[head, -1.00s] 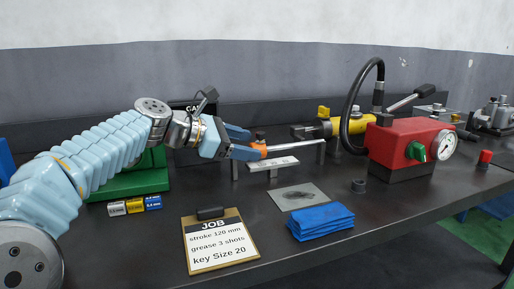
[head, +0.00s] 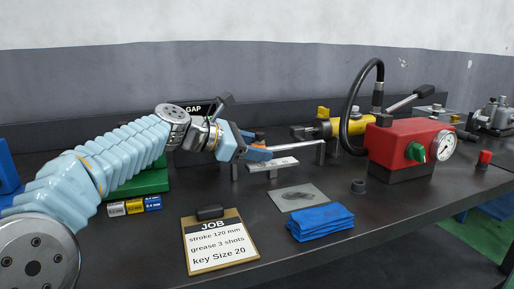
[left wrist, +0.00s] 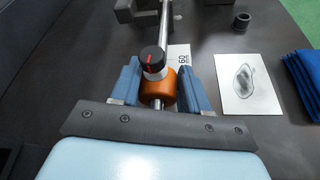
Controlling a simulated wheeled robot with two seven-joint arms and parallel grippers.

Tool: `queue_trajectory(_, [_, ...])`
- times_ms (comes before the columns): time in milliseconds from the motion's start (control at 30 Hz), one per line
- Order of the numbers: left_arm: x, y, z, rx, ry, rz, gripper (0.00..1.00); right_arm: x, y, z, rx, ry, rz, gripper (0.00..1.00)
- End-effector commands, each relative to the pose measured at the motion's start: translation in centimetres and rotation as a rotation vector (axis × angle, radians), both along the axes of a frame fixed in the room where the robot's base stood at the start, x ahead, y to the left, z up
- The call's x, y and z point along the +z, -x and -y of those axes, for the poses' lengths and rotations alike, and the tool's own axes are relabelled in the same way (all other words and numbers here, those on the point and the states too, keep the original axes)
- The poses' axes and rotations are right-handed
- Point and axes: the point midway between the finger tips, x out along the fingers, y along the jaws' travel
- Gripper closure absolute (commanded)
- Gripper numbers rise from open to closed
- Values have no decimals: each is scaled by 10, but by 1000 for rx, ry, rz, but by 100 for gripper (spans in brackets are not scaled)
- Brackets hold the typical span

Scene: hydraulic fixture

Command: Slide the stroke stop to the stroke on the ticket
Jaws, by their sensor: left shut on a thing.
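The stroke stop is an orange collar with a black knob marked in red, on a bright rod; it shows in the left wrist view (left wrist: 157,88). My left gripper (head: 262,147) is shut on the collar, one blue finger on each side; it also shows in the left wrist view (left wrist: 157,90). In the head view the fingers hide most of the collar. The rod (head: 295,147) runs right towards the yellow cylinder. A white scale (head: 273,164) lies beside the rod; "60" reads near the stop in the left wrist view (left wrist: 182,56). The ticket (head: 220,240) reads "stroke 120 mm".
A red pump (head: 405,140) with gauge and black hose stands right of the yellow cylinder (head: 353,125). A blue cloth (head: 320,221), a grey stained sheet (head: 298,197) and a small dark cup (head: 358,186) lie in front. Small labelled blocks (head: 134,206) lie at left.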

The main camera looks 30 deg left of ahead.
Motion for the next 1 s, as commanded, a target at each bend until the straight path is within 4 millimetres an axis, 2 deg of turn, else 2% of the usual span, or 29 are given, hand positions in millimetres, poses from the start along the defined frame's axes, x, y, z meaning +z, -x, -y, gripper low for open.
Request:
queue_trajectory(167, [1, 2, -1, 0, 0, 0, 100, 1, 0, 0, 0, 0, 0, 57])
queue_trajectory(333, [1, 13, -11, 1, 0, -1, 100, 7, 1, -2, 4, -3, -1, 57])
queue_trajectory(533, [0, 13, -11, -1, 0, 0, 100, 6, 1, -2, 4, -3, -1, 57])
queue_trajectory(567, [0, 13, -11, -1, 0, 0, 54, 6, 1, -2, 4, -3, -1, 57])
queue_trajectory(600, [0, 13, -11, -1, 0, 0, 48, 6, 1, -2, 3, -3, -2, 57])
queue_trajectory(700, [0, 13, -11, -1, 0, 0, 34, 6, 1, -2, 3, -3, -2, 57])
queue_trajectory(1000, [1, 14, -12, 0, 0, 0, 34, 6, 1, -2, 3, -3, -2, 57])
